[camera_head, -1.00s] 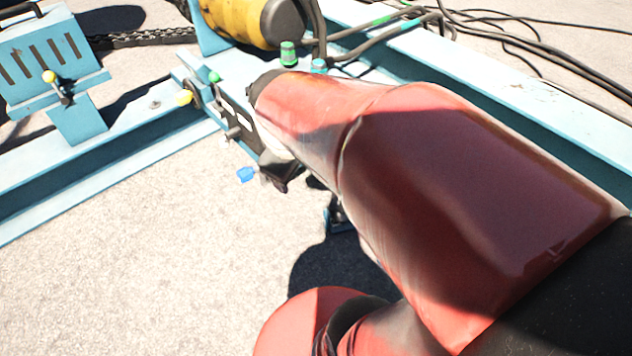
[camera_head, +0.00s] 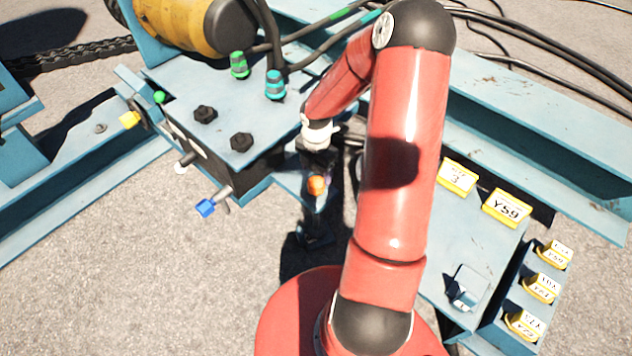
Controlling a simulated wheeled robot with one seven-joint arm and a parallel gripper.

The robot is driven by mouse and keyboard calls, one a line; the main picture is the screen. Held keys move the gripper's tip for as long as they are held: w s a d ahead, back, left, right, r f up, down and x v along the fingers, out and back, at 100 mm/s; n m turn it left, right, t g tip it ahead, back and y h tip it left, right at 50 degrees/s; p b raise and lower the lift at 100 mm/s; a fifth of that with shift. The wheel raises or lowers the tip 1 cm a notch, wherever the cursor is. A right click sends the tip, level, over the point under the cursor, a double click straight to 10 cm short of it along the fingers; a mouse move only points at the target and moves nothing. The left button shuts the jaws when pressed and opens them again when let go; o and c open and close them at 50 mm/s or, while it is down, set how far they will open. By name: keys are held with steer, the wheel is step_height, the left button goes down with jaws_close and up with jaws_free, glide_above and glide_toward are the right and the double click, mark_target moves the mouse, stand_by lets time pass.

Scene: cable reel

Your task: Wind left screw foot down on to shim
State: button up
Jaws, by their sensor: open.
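My gripper (camera_head: 321,160) is a dark shape below the white wrist of my red arm, in the middle of the head view. It is just above an orange knob (camera_head: 316,185), and its fingers are hard to make out in shadow. The knob sits at the right end of the blue machine frame. Below it a dark upright part (camera_head: 314,222) runs down into the shadow near the ground; it may be the screw foot. A small bluish piece (camera_head: 319,239) shows at its bottom, possibly the shim. I cannot tell whether they touch.
Levers with yellow (camera_head: 129,120) and blue (camera_head: 206,208) ends stick out from the frame. Green (camera_head: 239,64) and teal (camera_head: 275,84) connectors stand behind, with a yellow motor (camera_head: 180,22) and cables. Yellow labelled tags (camera_head: 457,176) lie on the right. Front-left concrete is clear.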

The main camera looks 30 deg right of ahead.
mark_target(316, 181)
step_height(316, 181, down, 6)
steer(key=shift+f+b, duration=0.15)
steer(key=shift+b, duration=0.35)
steer(key=shift+c, duration=0.2)
steer(key=c, duration=0.9)
